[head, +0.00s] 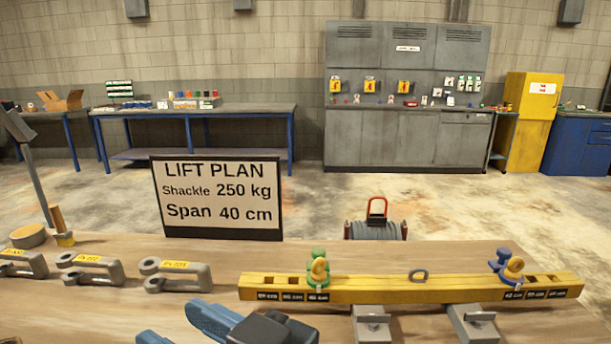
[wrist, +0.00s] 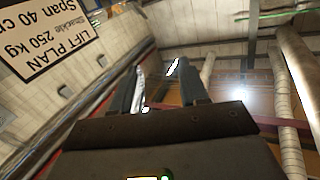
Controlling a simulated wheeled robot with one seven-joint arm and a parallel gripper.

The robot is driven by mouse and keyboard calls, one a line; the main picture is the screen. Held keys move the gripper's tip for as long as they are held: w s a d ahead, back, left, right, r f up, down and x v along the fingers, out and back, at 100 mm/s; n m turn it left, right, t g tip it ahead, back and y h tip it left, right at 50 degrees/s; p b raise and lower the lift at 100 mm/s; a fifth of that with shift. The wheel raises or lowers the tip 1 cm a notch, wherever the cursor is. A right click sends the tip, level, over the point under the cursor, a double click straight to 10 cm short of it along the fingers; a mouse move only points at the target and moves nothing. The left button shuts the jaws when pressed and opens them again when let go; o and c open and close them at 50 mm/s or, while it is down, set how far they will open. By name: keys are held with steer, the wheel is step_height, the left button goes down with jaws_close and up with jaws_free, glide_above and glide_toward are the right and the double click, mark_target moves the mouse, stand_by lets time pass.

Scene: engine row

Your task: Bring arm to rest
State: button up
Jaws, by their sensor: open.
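My gripper (head: 170,322) is low in the head view, at the near edge of the workbench (head: 120,300). Its two blue fingers point left and stand apart, with nothing between them. The near finger is partly cut off by the bottom edge. In the wrist view my gripper (wrist: 160,72) also shows open and empty. That view looks up past the fingers to the ceiling and walls, with the lift plan sign (wrist: 52,35) upside down at upper left.
The lift plan sign (head: 217,197) stands at the bench's back. Several grey shackles (head: 90,272) lie at left. A yellow spreader beam (head: 390,290) with a green shackle (head: 318,268) and a blue shackle (head: 507,266) rests on grey supports (head: 372,326) to the gripper's right.

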steer(key=s+d+f+m+t+h, duration=0.4)
steer(key=d+f+m+h, duration=0.2)
steer(key=d+f, duration=0.25)
steer(key=s+d+f+m+t+h, duration=0.3)
steer(key=d+f+m+h, duration=0.3)
steer(key=d, duration=0.3)
steer(key=s+d+f+h, duration=0.1)
steer(key=s+d+h, duration=0.1)
steer(key=s+d, duration=0.5)
steer(key=s+d+f+n+h, duration=0.1)
steer(key=s+d, duration=0.6)
steer(key=s, duration=0.5)
steer(key=shift+d+f+g+h, duration=0.15)
steer(key=shift+f+g+h, duration=0.15)
steer(key=shift+h, duration=0.1)
